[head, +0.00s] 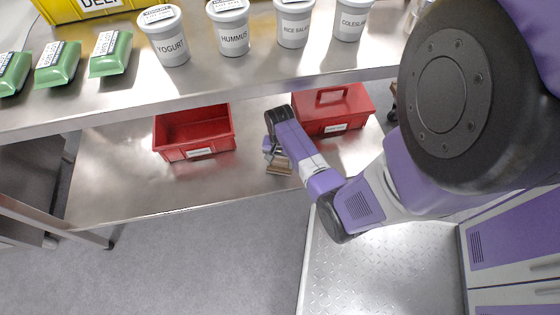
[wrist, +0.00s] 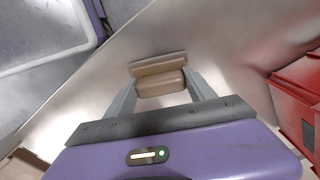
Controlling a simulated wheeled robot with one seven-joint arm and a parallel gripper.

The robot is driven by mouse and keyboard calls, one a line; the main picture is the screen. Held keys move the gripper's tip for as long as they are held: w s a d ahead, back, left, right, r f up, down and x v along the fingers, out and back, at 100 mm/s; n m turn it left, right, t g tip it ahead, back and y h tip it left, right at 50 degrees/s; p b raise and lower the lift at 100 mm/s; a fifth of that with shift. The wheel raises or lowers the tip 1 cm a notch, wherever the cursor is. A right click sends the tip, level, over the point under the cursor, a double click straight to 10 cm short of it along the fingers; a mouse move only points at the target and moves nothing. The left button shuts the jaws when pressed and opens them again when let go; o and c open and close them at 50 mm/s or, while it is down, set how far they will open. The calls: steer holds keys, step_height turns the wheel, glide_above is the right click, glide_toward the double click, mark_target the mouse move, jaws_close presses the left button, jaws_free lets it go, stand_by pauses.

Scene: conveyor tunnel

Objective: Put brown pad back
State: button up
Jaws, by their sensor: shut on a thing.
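The brown pad (wrist: 160,84) is between the two fingers of my gripper (wrist: 162,92) in the wrist view. My gripper is shut on it, and a thin brown edge shows just beyond the held part. In the head view my gripper (head: 277,160) is low over the lower steel shelf, between two red bins, with the brown pad (head: 280,168) at its fingers near the shelf's front edge. I cannot tell whether the pad touches the shelf.
An open red bin (head: 195,154) stands on the lower shelf (head: 120,180) to the left. A red toolbox-like container with a handle (head: 332,125) stands to the right. Tubs and green packs (head: 112,55) line the upper counter (head: 200,85) above. Shelf left of the open bin is clear.

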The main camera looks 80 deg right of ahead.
mark_target(280, 161)
steer(key=o, duration=1.2)
steer(key=shift+f, duration=0.1)
step_height(280, 161, up, 12)
steer(key=p, duration=0.4)
steer(key=w+a+n+t+h, duration=0.35)
steer(key=a+n+t, duration=0.3)
steer(key=a, duration=1.35)
steer(key=s+a+r+n+t+y, duration=0.1)
steer(key=s+a+r+n+t, duration=0.1)
steer(key=r, duration=0.8)
steer(key=s+a+r+n+t+y, duration=0.1)
steer(key=s+a+r+n+t, duration=0.2)
steer(key=r, duration=0.7)
steer(key=s+a+r+n+t+y, duration=0.1)
steer(key=s+a+r+n+t, duration=0.2)
steer(key=a+r+n, duration=0.3)
step_height(280, 161, up, 4)
steer(key=shift+s+a+f, duration=0.1)
steer(key=shift+s+a, duration=0.3)
steer(key=shift+s, duration=0.05)
steer(key=shift+n+t+y, duration=0.25)
